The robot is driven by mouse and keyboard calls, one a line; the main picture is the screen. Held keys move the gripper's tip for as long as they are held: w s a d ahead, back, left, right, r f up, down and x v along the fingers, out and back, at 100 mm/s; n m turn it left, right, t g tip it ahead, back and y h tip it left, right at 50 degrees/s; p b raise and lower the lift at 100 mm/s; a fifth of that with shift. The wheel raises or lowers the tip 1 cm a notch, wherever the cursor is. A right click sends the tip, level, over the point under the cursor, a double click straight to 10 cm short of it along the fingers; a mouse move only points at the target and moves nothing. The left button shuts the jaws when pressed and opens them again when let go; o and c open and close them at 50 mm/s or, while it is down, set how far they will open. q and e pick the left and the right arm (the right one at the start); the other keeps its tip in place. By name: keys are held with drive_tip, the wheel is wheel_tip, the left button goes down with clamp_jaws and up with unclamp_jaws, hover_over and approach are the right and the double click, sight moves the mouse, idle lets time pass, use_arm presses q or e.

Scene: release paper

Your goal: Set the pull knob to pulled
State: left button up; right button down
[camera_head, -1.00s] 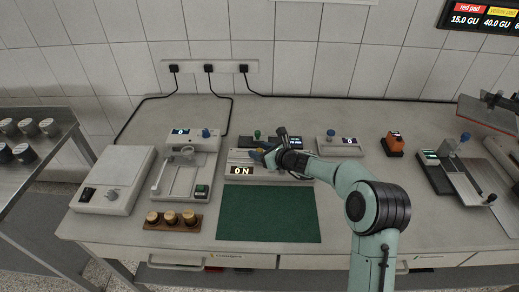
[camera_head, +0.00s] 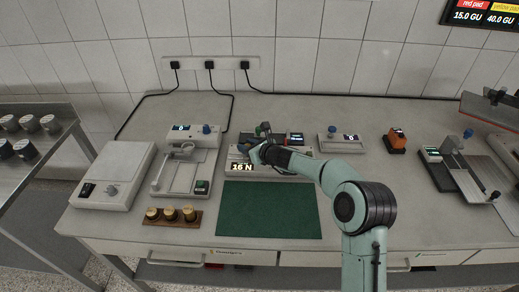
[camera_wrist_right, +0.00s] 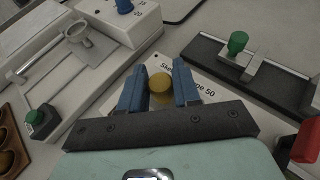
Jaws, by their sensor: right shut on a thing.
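The pull knob (camera_wrist_right: 160,84) is a round ochre knob between the blue fingers in the right wrist view. It belongs to a pale device (camera_head: 283,173) in the middle of the table, whose display (camera_head: 243,167) reads 16 N. My right gripper (camera_head: 257,153) is at the left part of this device. Its fingers (camera_wrist_right: 160,90) are shut on the knob, one on each side. In the head view the gripper hides the knob. My left gripper is not in view.
A dark device with a green knob (camera_wrist_right: 237,43) stands close behind. A white device with a blue knob (camera_head: 206,130) stands to the left. A green mat (camera_head: 268,212) in front is clear.

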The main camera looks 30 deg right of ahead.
drive_tip(key=a, duration=0.1)
drive_tip(key=w+a, duration=0.2)
drive_tip(key=shift+a, duration=0.35)
drive_tip(key=shift+w+a, duration=0.2)
drive_tip(key=shift+d, duration=0.1)
drive_tip(key=c, duration=0.9)
unclamp_jaws()
drive_tip(key=shift+s+d, duration=0.1)
drive_tip(key=shift+s, duration=0.05)
drive_tip(key=shift+d, duration=0.1)
